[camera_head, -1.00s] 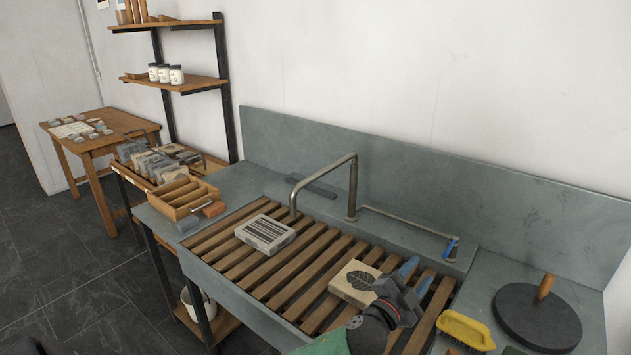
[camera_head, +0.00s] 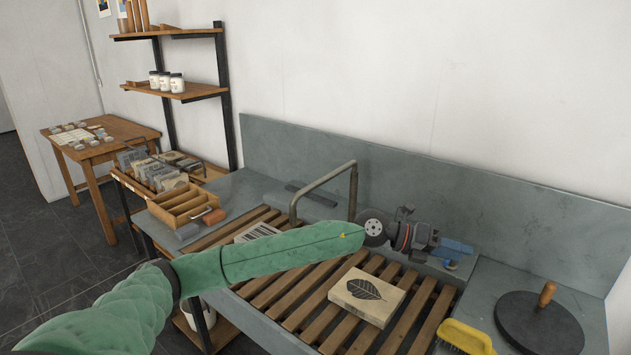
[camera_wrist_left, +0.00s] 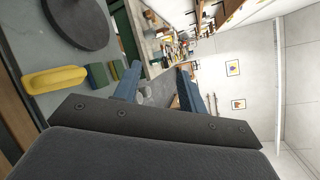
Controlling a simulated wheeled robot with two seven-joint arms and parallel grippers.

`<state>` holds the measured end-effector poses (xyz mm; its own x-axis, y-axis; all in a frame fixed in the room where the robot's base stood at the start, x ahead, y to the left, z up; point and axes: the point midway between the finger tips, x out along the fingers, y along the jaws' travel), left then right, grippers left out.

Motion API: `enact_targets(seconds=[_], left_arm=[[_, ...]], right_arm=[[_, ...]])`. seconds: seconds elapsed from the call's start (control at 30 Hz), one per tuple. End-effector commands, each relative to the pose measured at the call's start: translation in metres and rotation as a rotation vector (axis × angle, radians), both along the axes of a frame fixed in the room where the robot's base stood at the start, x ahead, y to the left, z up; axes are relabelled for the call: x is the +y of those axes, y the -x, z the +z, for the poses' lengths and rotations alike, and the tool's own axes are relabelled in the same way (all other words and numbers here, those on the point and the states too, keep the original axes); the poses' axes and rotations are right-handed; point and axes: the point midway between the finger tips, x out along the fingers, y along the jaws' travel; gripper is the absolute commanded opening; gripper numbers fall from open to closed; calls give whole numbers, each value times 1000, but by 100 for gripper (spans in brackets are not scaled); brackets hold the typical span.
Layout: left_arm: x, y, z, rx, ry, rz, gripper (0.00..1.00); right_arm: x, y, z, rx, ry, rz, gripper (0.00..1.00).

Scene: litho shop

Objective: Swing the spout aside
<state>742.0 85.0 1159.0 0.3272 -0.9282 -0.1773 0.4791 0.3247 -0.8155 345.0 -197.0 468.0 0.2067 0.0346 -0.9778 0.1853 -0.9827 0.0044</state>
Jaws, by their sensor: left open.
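The spout (camera_head: 325,186) is a grey bent pipe that rises behind the slatted sink, arches over and comes down toward the left. Its upright stands just left of my left gripper's wrist in the head view. My left gripper (camera_head: 456,254) is open, with blue fingers pointing right, near the back right corner of the sink. The blue fingers also show in the left wrist view (camera_wrist_left: 160,85), apart, with nothing between them. The thin side rod with the blue end is mostly hidden behind my left arm. My right gripper is not in view.
A leaf-printed stone block (camera_head: 366,296) lies on the wooden slats (camera_head: 290,292). A striped block (camera_head: 257,232) is partly hidden by my arm. A yellow brush (camera_head: 466,336) and a dark round disc with a wooden knob (camera_head: 540,320) sit at the right. A wooden tray (camera_head: 185,205) is at the left.

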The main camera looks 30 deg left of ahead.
Motion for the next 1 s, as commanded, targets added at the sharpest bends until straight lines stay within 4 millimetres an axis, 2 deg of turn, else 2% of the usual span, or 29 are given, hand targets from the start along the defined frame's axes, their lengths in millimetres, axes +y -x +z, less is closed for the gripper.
enact_targets(seconds=[0.27, 0.47, 0.6, 0.7, 0.8, 0.9, 1.0], left_arm=[[93, -45, -8, -44, -463, 10, 41], [189, -73, 3, -18, -786, 88, 41], [268, -86, 23, 29, -999, 178, 41], [324, -89, 41, 76, -1134, 252, 41], [371, -88, 59, 122, -1237, 322, 41], [405, -84, 73, 162, -1309, 375, 41], [423, -82, 81, 186, -1347, 405, 41]], right_arm=[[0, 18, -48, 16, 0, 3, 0], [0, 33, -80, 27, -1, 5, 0], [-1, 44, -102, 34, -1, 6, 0], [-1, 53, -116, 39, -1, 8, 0], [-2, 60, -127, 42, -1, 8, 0], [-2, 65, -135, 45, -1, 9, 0], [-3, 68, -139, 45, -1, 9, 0]])
